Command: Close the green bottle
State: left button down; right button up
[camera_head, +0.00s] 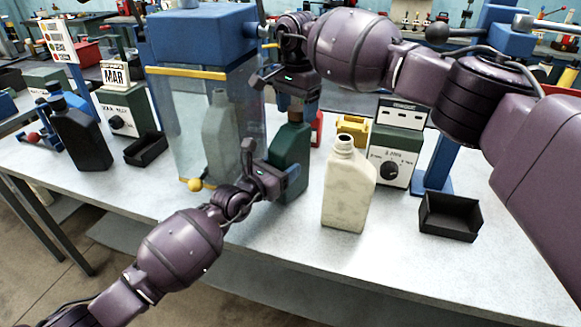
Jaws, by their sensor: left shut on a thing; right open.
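The green bottle (294,143) stands upright on the table right of the clear-walled cabinet. My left gripper (277,179) is shut on its lower body from the front left. My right gripper (296,92) is open and points down right over the bottle's top. A small dark brownish part (296,108) shows at the bottle's neck just under the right gripper's fingers. I cannot tell whether it is a cap or the neck itself, since the fingers hide the top.
An open cream bottle (347,185) stands close to the right. The clear-walled cabinet (185,125), with a grey-green bottle (220,135) inside, is at left. A black bottle (80,135) is farther left.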

jog(key=c, duration=0.9)
jog(key=shift+c, duration=0.2)
jog(key=m, duration=0.6)
jog(key=o, duration=1)
jog(key=shift+r, duration=0.1)
